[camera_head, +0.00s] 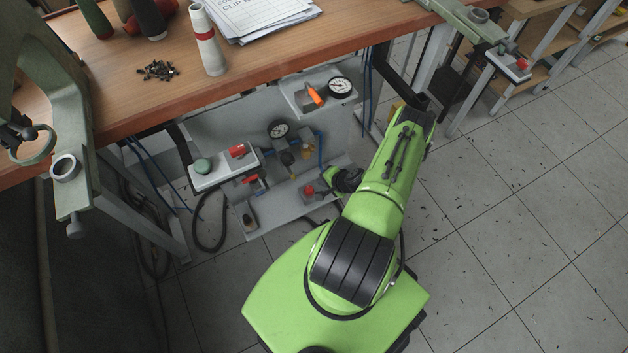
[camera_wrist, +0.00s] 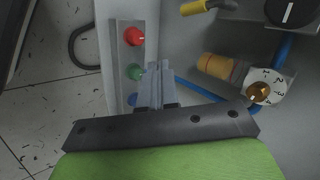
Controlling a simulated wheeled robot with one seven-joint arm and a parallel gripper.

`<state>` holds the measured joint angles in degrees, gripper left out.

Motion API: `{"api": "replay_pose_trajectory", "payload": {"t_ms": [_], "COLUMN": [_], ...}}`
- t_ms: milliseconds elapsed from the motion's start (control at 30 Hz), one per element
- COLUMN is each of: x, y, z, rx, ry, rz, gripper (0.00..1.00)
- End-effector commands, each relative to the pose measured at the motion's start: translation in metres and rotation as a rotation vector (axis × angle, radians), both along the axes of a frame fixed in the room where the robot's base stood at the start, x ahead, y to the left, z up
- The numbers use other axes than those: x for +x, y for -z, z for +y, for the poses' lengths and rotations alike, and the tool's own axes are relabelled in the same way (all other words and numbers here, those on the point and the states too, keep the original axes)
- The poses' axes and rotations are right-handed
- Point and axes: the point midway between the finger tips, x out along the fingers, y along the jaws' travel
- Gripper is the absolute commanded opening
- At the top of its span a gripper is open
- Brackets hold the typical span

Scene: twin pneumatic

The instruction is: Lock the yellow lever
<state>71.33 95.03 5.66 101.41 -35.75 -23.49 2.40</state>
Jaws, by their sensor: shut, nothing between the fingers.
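My gripper (camera_wrist: 155,72) is shut and empty in the wrist view, its fingertips beside a strip with red (camera_wrist: 134,36) and green (camera_wrist: 134,72) round buttons. A yellow handle-like part (camera_wrist: 195,7), which may be the yellow lever, shows at the top edge of the wrist view, cut off by the frame, apart from my fingers. I cannot tell its position. In the head view my gripper is mostly hidden behind my green arm, near the pneumatic panel (camera_head: 215,128) under the bench. An orange lever (camera_head: 314,95) sits on the panel's upper right box beside a gauge.
A yellow-orange cylinder (camera_wrist: 217,66) and a white numbered dial with a brass knob (camera_wrist: 260,92) lie right of my fingers in the wrist view. Blue hoses run nearby. The wooden bench (camera_head: 130,95) overhangs the panel. The tiled floor (camera_head: 500,210) at right is open.

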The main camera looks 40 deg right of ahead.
Motion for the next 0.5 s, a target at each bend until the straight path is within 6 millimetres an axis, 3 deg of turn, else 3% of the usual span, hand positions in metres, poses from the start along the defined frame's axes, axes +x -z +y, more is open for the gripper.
{"api": "replay_pose_trajectory", "payload": {"t_ms": [200,500], "x": [-0.033,-0.047], "y": [-0.016,-0.021], "z": [-0.022,-0.032], "rx": [0.0,0.0], "ry": [0.004,0.0], "rz": [0.001,0.0], "gripper": [0.0,0.0]}}
